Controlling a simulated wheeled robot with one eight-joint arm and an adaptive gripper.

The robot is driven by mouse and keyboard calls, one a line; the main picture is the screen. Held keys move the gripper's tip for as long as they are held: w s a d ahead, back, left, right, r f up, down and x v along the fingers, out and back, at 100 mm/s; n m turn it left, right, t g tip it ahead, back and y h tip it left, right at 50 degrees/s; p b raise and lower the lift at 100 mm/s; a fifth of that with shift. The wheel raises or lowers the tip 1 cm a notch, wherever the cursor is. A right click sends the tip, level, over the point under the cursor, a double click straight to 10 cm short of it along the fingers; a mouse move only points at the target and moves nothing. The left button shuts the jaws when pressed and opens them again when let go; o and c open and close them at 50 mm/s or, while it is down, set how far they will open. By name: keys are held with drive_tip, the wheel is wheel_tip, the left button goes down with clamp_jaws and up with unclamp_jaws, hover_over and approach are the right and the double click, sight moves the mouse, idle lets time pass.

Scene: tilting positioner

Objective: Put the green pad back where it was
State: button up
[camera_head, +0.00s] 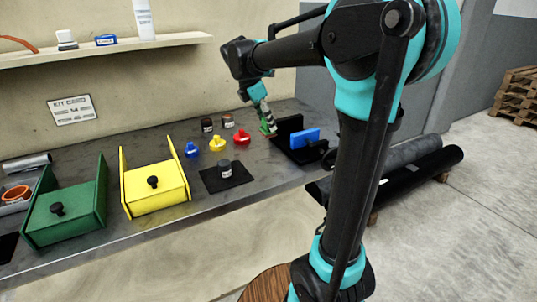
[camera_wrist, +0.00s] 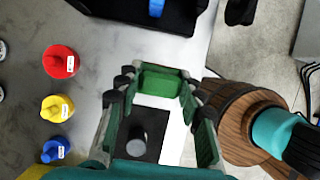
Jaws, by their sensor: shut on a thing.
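The green pad (camera_wrist: 161,82) is between the fingertips of my gripper (camera_wrist: 157,78) in the wrist view. My gripper is shut on it. In the head view my gripper (camera_head: 267,119) is over the bench, and only a small green part of the pad (camera_head: 266,129) shows at its tip. The black holder (camera_head: 287,128) with a blue pad (camera_head: 305,138) in it stands just right of my gripper. In the wrist view the holder (camera_wrist: 188,20) and the blue pad (camera_wrist: 156,8) are cut off at the top edge. I cannot tell whether the green pad touches the bench.
Red (camera_head: 242,136), yellow (camera_head: 217,143) and blue (camera_head: 190,148) knobbed pieces stand left of my gripper. A black mat (camera_head: 240,178) carries a grey cylinder (camera_head: 225,168). Yellow (camera_head: 155,200) and green (camera_head: 65,225) boxes stand further left. Dark rolls (camera_head: 420,170) lie beyond the bench's right end.

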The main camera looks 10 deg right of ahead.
wheel_tip(320, 180, down, 13)
drive_tip(key=shift+r, duration=0.2)
idle(0.4)
drive_tip(key=o, duration=1.1)
drive_tip(key=shift+f, duration=0.1)
drive_tip(key=v, duration=1.2)
